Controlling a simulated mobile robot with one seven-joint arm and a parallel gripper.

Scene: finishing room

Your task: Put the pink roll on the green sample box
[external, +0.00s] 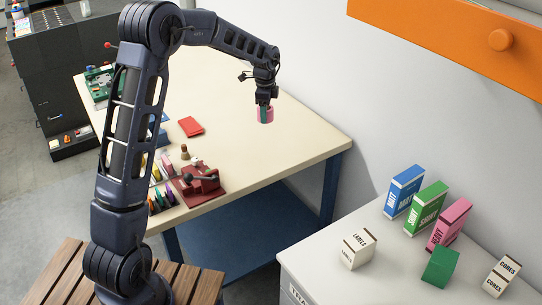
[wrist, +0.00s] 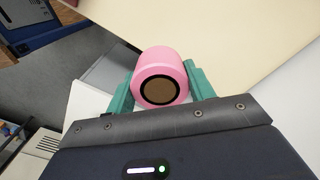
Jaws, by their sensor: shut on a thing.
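The pink roll (external: 270,116) is held by my gripper (external: 264,108) above the far right part of the cream table. In the wrist view the roll (wrist: 161,62) sits between the two green fingers of the gripper (wrist: 160,88), with its dark-ringed brown end facing the camera. A plain green box (external: 440,267), which looks like the green sample box, stands on the light grey cabinet at the lower right, well apart from my gripper. It is not clearly seen in the wrist view.
The grey cabinet top (external: 318,258) also holds a labels box (external: 357,249), a cores box (external: 501,276) and upright blue (external: 403,192), green (external: 427,208) and pink (external: 449,224) boxes behind. An orange drawer (external: 455,38) juts out above. The cream table (external: 235,150) has clear room at right.

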